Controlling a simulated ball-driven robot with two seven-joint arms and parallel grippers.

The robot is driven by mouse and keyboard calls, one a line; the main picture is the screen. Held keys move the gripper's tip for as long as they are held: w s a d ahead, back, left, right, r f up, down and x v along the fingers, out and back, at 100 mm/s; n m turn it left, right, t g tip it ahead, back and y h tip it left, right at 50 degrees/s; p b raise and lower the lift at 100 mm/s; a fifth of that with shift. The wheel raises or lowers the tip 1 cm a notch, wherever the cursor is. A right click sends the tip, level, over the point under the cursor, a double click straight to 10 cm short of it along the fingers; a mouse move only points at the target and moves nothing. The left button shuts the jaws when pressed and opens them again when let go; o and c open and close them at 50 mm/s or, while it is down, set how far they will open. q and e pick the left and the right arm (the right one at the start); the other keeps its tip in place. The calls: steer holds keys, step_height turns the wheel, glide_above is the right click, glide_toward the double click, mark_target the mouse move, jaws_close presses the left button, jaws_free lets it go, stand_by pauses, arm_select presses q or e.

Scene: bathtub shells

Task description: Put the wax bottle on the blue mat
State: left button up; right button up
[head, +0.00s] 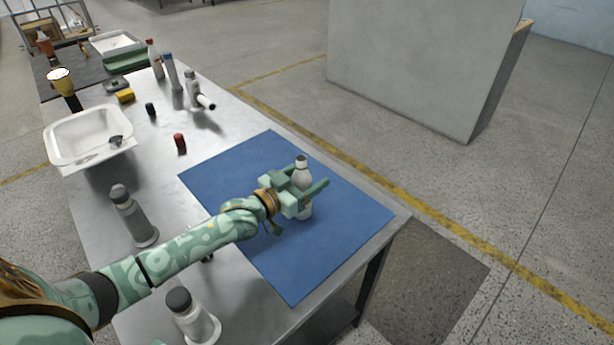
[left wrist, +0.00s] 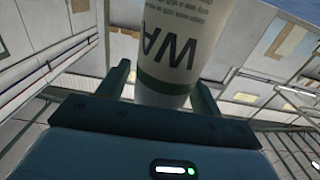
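The wax bottle (head: 302,173) is white with a dark cap and stands upright on the blue mat (head: 345,215), right of the mat's middle. My left gripper (head: 307,179) is around the bottle, one finger on each side. The fingers look spread wider than the bottle. In the left wrist view, the bottle (left wrist: 180,50) shows upside-down letters and a green band between the fingers of the left gripper (left wrist: 162,88), with a small gap at the left finger.
A white basin (head: 88,140), a red can (head: 180,142) and several bottles are farther back. The table's right edge is close to the mat.

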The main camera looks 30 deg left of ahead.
arm_select(q)
steer(key=shift+r, duration=0.15)
steer(key=p+v, duration=0.3)
steer(key=v, duration=0.9)
